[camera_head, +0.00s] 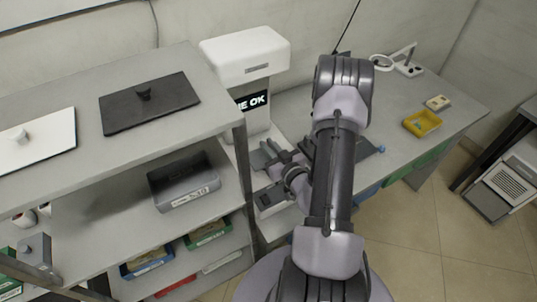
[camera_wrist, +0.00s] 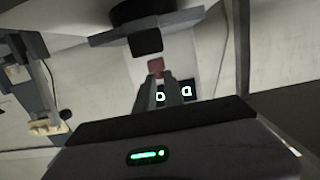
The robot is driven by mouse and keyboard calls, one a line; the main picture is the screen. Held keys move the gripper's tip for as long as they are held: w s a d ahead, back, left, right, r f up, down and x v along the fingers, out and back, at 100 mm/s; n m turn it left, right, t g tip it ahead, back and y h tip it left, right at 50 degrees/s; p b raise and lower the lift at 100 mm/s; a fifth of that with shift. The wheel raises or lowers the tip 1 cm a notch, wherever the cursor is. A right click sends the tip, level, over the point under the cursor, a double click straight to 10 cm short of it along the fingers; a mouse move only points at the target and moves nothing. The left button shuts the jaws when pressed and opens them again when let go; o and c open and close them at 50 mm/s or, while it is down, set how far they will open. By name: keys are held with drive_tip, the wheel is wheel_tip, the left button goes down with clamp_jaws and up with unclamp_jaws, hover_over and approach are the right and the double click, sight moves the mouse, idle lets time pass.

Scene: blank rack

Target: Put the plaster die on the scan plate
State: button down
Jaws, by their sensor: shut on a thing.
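My gripper (camera_head: 266,172) is in front of the white scanner (camera_head: 245,58), at the right end of the rack. In the wrist view its two fingers (camera_wrist: 161,82) are close together, pointing towards the scanner. A small reddish block (camera_wrist: 155,67) shows at their tips, dim and blurred; I take it for the plaster die held between them. In the head view the die is too small or hidden to make out. I cannot clearly pick out the scan plate; the scanner's lower part is partly covered by my gripper and arm.
The rack's top shelf (camera_head: 60,90) holds a white mat (camera_head: 45,145) with a pale piece and a black mat (camera_head: 150,105) with a dark piece. A grey bin (camera_head: 185,182) sits below. A yellow tray (camera_head: 422,123) stands on the right bench.

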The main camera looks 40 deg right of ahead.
wheel_tip(320, 180, down, 3)
drive_tip(key=shift+f+b, duration=0.15)
drive_tip(key=shift+b, duration=0.55)
drive_tip(key=shift+r, duration=0.25)
drive_tip(key=c, duration=1.5)
unclamp_jaws()
drive_tip(key=shift+f, duration=0.15)
drive_tip(key=shift+o, duration=0.3)
